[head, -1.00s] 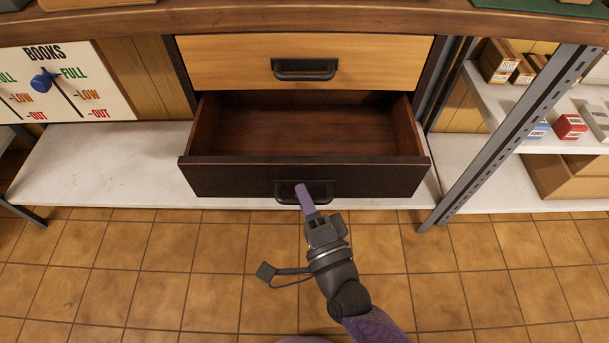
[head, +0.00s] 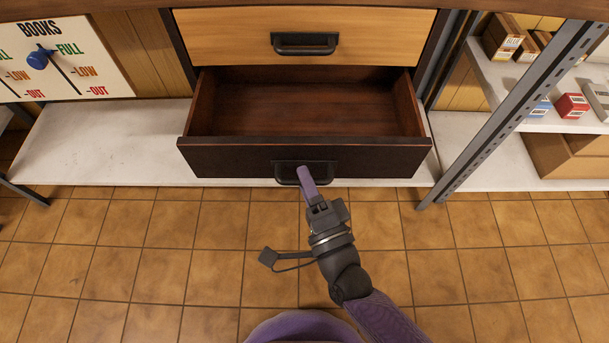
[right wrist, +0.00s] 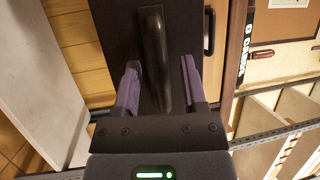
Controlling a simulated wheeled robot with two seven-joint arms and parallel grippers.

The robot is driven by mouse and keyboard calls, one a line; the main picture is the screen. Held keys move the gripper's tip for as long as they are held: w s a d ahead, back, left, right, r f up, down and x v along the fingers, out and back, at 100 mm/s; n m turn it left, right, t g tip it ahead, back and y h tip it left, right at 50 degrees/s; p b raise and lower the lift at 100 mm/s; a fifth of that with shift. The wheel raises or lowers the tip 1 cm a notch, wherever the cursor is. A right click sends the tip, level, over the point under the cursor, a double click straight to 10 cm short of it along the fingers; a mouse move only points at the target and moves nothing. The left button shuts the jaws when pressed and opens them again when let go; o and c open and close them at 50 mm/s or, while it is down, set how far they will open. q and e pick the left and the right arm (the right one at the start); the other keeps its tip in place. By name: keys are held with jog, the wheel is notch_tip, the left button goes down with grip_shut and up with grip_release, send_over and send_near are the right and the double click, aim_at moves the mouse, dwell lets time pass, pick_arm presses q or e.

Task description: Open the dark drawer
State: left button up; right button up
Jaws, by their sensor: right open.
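The dark drawer (head: 230,158) is pulled out under a light wooden drawer, and its inside is empty. Its black handle (head: 288,171) is on the middle of its front. My right gripper (head: 306,174) is at this handle, with its purple fingers pointing at the drawer front. In the right wrist view the handle (right wrist: 153,60) lies between the two spread fingers (right wrist: 160,85), with a gap on each side. My left gripper is not in view.
The light drawer (head: 220,35) above is shut. A metal shelf post (head: 510,115) stands to the right, by shelves with small boxes (head: 572,105). A sign reading BOOKS (head: 60,65) is at the left. The tiled floor (head: 130,245) in front is clear.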

pick_arm(q)
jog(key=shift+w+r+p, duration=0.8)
jog(key=shift+p, duration=0.05)
pick_arm(e)
jog(key=v, duration=0.9)
jog(key=shift+s, duration=0.1)
